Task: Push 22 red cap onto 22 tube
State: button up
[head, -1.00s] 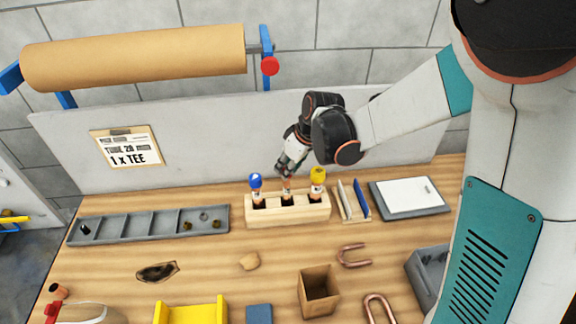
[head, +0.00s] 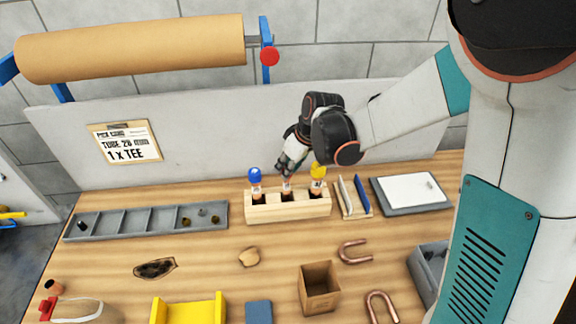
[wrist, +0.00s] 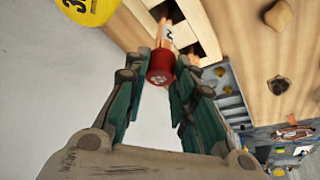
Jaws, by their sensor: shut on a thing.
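The red cap (wrist: 160,72) sits between my fingertips in the wrist view, at the end of the middle tube (wrist: 167,34). That copper tube has a white label and stands in the wooden rack (head: 262,213). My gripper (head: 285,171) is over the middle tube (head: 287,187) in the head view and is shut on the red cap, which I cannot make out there. In the wrist view my gripper (wrist: 158,82) has a finger on each side of the cap. I cannot tell how far the cap is seated.
A blue-capped tube (head: 255,175) stands left of the middle tube, and a yellow-capped tube (head: 318,173) right. The yellow cap (wrist: 88,8) is close in the wrist view. A grey tray (head: 105,224) lies left; an upright holder (head: 352,205) stands right.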

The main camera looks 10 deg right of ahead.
jog(key=o, duration=0.7)
jog(key=shift+f, duration=0.1)
jog(key=shift+o, duration=0.2)
jog(key=v, duration=1.2)
jog(key=shift+s, duration=0.15)
